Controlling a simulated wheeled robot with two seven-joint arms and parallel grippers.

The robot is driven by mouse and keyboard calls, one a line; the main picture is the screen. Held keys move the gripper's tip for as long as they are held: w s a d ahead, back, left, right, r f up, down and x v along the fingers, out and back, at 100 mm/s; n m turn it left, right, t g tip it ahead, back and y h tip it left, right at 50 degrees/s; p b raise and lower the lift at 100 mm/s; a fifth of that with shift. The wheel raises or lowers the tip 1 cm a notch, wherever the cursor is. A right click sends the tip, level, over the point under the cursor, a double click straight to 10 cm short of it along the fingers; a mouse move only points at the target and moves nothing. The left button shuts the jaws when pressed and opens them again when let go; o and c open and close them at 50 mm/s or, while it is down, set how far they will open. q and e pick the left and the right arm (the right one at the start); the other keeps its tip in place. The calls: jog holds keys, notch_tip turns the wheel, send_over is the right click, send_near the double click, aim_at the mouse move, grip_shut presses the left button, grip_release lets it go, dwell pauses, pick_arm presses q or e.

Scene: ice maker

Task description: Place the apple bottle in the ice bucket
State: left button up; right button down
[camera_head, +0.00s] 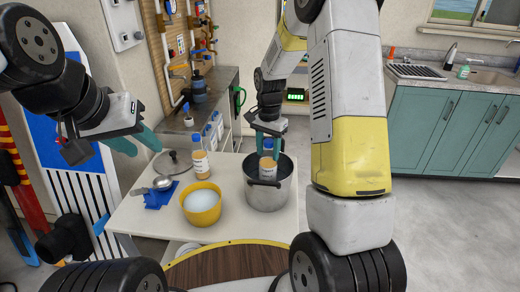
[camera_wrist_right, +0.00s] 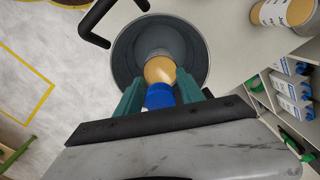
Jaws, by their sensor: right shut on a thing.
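A clear bottle with amber contents and a blue cap (camera_head: 267,168) is in my right gripper (camera_head: 268,138), its label too small to read. The right wrist view shows the bottle (camera_wrist_right: 159,69) between the two teal fingers (camera_wrist_right: 160,92), near its cap. Its lower part is inside the steel pot-like ice bucket (camera_head: 268,196), whose rim (camera_wrist_right: 203,62) surrounds it; whether it touches the bottom is unclear. My left gripper (camera_head: 134,142) is open and empty, above the left side of the table. A second similar bottle (camera_head: 201,164) stands left of the bucket.
A yellow bowl (camera_head: 202,211) with white contents stands left of the bucket. A metal scoop (camera_head: 162,183) lies on a blue cloth (camera_head: 157,199). A lid (camera_head: 173,163) lies at the back left of the white table (camera_head: 140,218). The sink counter (camera_head: 445,85) is far right.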

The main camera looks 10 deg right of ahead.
aim_at(268, 161)
jog(key=shift+f, duration=2.45)
jog(key=c, duration=0.7)
grip_release()
jog(key=shift+f, duration=0.1)
